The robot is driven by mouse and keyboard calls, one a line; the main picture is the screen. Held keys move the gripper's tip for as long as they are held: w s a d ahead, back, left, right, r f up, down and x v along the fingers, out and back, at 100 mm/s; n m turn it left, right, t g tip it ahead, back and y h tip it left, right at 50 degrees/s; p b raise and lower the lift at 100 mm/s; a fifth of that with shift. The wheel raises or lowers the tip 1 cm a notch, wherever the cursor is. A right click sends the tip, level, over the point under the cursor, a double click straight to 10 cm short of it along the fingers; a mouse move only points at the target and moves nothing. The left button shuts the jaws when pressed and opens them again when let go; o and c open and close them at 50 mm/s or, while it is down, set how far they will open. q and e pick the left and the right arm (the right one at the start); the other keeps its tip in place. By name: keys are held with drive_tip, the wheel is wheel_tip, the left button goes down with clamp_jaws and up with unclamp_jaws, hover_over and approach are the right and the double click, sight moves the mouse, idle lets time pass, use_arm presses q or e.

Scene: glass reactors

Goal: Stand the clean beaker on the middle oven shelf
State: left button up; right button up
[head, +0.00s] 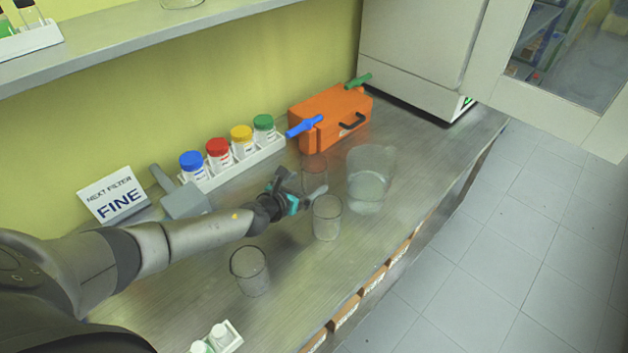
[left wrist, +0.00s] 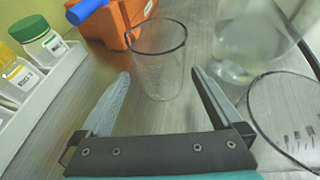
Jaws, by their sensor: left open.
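My left gripper (head: 304,186) is open above the bench. In the left wrist view its two fingers (left wrist: 161,76) point at an empty clear glass beaker (left wrist: 160,68), which stands upright just ahead between the fingertips, not gripped. In the head view this beaker (head: 314,170) is partly hidden by the gripper. A second empty beaker (head: 327,220) stands close by, nearer the front; it shows at the right edge of the wrist view (left wrist: 285,125). A third beaker (head: 250,272) stands nearer me. I cannot tell which one is clean. No oven shelf is visible. My right gripper is not in view.
A large beaker with clear liquid (head: 369,182) stands right of the gripper. An orange box (head: 335,118) with blue and green handles is behind. A rack of coloured-lid jars (head: 232,160) lines the wall. A white cabinet (head: 420,45) stands at the far end beside a windowed panel (head: 575,65).

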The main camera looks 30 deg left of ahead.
use_arm(q)
drive_tip(key=shift+b+x, duration=0.55)
drive_tip(key=shift+x, duration=0.85)
drive_tip(key=shift+f, duration=0.1)
drive_tip(key=c, duration=1.3)
